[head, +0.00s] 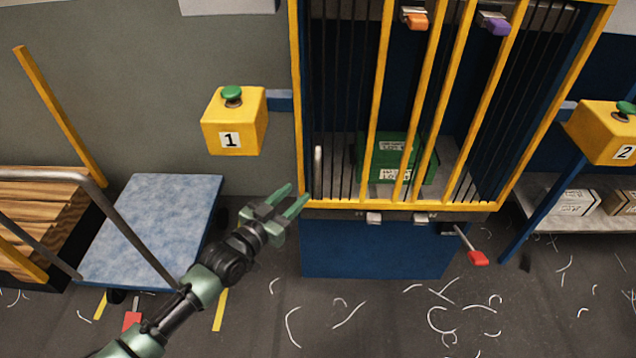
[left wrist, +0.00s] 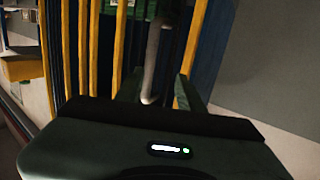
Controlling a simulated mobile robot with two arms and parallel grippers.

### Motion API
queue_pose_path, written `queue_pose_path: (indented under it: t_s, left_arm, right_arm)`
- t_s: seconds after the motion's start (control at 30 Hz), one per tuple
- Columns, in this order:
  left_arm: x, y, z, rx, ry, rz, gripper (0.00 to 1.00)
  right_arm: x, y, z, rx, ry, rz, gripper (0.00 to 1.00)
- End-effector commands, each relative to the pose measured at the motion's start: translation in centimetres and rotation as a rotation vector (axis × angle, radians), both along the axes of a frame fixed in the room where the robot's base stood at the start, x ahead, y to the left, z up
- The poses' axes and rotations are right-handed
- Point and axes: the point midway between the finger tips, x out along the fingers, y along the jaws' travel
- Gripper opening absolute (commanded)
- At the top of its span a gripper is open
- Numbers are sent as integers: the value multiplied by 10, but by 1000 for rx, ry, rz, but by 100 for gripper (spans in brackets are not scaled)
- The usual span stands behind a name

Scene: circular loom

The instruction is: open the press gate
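The press gate (head: 398,205) is a yellow frame with yellow and dark upright bars across the front of the blue press. It looks shut. A pale upright handle (head: 318,172) is at the gate's lower left. My left gripper (head: 298,197) is open and empty, just left of and below the handle in the head view. In the left wrist view the handle (left wrist: 152,65) shows beyond and between the open fingers (left wrist: 158,90). I cannot tell any contact. My right gripper is out of view.
A green box (head: 400,150) sits behind the bars. Yellow button boxes marked 1 (head: 234,140) and 2 (head: 606,135) flank the press. A red-ended lever (head: 477,258) sticks out low right. A blue-topped cart (head: 155,220) stands left. Pale scraps litter the floor.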

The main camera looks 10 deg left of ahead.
Motion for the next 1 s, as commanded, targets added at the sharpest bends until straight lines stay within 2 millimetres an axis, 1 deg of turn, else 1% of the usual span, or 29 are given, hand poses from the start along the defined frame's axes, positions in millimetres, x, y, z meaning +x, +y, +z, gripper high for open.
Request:
queue_pose_path:
  t_s: [0.03, 0.1, 0.2, 0.27, 0.5, 0.6, 0.77, 1.0]
  left_arm:
    - [1, -7, 14, -14, -37, -22, 38]
    - [0, -14, 30, -30, -64, -41, 38]
    - [6, -19, 39, -39, -77, -48, 38]
    - [12, -22, 39, -39, -76, -47, 38]
    - [46, -42, 39, -37, -76, -46, 38]
    - [57, -48, 38, -37, -74, -46, 38]
    - [67, -53, 37, -36, -73, -45, 38]
    - [68, -53, 37, -36, -73, -45, 38]
  right_arm:
    - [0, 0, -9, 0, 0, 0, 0]
    - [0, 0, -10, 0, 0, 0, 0]
    - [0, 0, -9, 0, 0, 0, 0]
    - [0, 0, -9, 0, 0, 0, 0]
    - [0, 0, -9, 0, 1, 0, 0]
    - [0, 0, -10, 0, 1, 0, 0]
    - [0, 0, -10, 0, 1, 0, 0]
    - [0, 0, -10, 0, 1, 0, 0]
